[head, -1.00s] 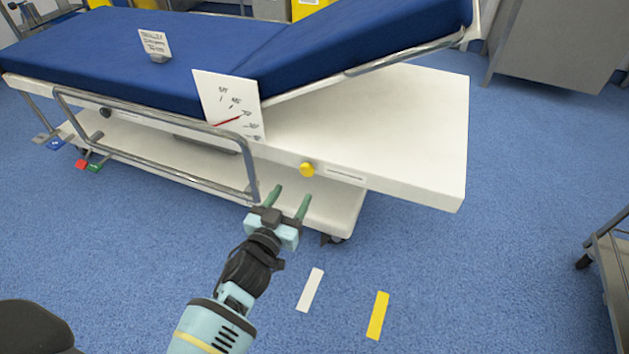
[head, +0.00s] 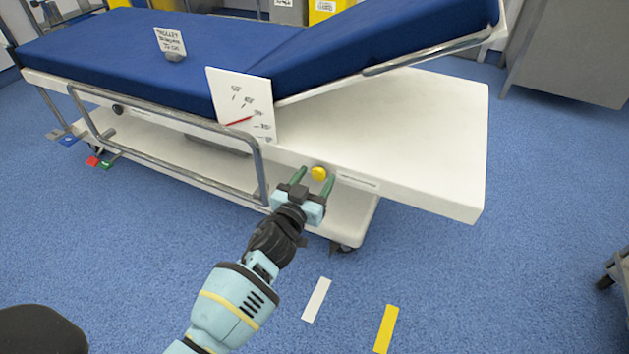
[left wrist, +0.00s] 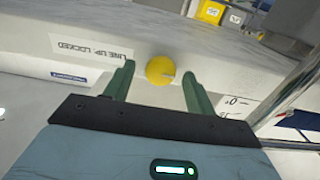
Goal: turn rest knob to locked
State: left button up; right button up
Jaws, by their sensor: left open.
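The yellow rest knob (head: 319,173) sits on the side of the white table frame, below the angle card. It also shows in the left wrist view (left wrist: 160,70), with a small pale pointer mark toward its right side. A label reading "LINE UP: LOCKED" (left wrist: 92,48) is left of the knob in the wrist view. My left gripper (head: 313,177) is open, its two green fingers pointing at the knob. In the wrist view the knob appears between the fingertips (left wrist: 158,78); I cannot tell whether they touch it. My right gripper is not in view.
A metal side rail (head: 258,165) stands close left of my left gripper. The blue mattress (head: 225,60) has its right section raised. An angle card (head: 240,105) stands above the rail. White (head: 316,300) and yellow (head: 386,328) strips mark the open floor.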

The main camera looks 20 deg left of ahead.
pick_arm(q)
jog(key=shift+c, duration=0.5)
jog(key=c, duration=0.7)
jog(key=shift+c, duration=0.8)
jog(key=shift+m, duration=1.3)
jog(key=m, duration=0.3)
jog(key=shift+m, duration=0.3)
jog(key=m, duration=0.2)
jog(key=shift+d+m, duration=0.1)
jog(key=shift+m, duration=0.3)
jog(key=m, duration=0.2)
jog(key=shift+f+m, duration=0.1)
jog(key=shift+m, duration=0.3)
jog(key=m, duration=0.3)
jog(key=shift+m+b, duration=0.3)
jog(key=shift+m, duration=1)
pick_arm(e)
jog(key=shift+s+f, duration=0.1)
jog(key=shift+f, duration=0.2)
pick_arm(q)
jog(key=shift+m, duration=0.4)
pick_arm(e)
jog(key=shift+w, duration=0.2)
